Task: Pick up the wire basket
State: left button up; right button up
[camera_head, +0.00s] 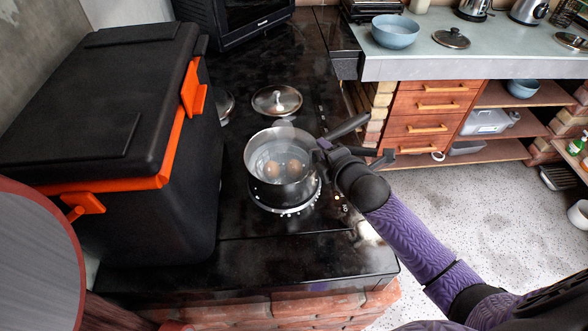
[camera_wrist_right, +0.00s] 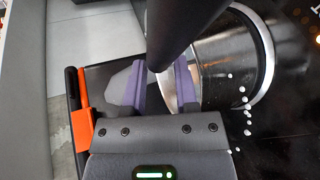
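I cannot make out a wire basket for sure; a dark, wire-like object (camera_head: 566,12) is cut off at the top right of the head view. My right gripper (camera_head: 322,152) is beside the right rim of a steel pot (camera_head: 283,195), close to its dark handle (camera_head: 347,127). In the right wrist view its two purple fingers (camera_wrist_right: 161,88) stand apart with a gap between them. The dark handle (camera_wrist_right: 188,28) crosses over the fingertips there; I cannot tell whether it lies between them. My left gripper is out of view.
The pot holds water and brown eggs (camera_head: 273,170) on a black hob. A lid (camera_head: 277,99) lies behind it. A large black cool box (camera_head: 100,100) with orange latches fills the left. A blue bowl (camera_head: 396,31) stands on the counter.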

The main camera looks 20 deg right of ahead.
grip_shut()
dwell(0.5)
dwell(0.6)
